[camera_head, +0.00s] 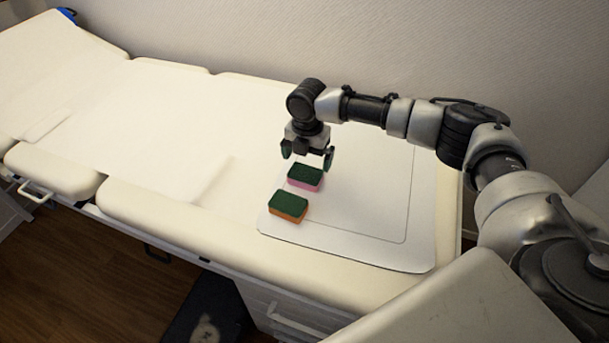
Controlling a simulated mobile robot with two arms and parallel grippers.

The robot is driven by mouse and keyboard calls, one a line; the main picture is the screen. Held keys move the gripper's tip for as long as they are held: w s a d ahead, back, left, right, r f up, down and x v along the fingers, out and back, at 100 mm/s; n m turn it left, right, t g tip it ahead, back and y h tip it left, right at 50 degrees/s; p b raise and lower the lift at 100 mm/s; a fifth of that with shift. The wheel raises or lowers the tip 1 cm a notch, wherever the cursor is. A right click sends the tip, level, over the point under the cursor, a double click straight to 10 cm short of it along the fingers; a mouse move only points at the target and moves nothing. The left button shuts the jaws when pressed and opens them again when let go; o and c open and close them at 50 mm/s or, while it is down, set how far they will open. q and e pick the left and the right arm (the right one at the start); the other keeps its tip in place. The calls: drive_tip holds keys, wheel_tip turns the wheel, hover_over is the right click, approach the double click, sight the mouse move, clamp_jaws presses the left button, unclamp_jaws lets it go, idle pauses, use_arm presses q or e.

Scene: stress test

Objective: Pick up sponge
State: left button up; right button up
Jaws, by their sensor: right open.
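Two sponges lie on a white mat (360,245) on a padded exam table. The nearer sponge (288,206) has a dark green top and an orange side. The farther sponge (305,178) has a dark green top and a pink side. My right gripper (308,156) points down, open and empty, just above and behind the pink sponge. Its fingers look apart from the sponge, though the exact height gap is hard to tell. My left gripper is not in view.
The cream padded table (130,120) stretches to the left with bare surface. A plain wall (400,40) stands behind it. The mat is clear to the right of the sponges. White drawers (285,312) are under the table's front edge, above a wood floor (80,280).

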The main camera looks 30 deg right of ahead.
sight(306, 172)
drive_tip(key=shift+f, duration=0.35)
drive_tip(key=f, duration=0.5)
drive_tip(key=shift+s+a, duration=0.1)
drive_tip(key=shift+a, duration=0.2)
drive_tip(key=shift+c, duration=0.2)
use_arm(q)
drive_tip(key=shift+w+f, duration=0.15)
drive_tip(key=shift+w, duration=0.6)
use_arm(e)
drive_tip(key=c, duration=0.6)
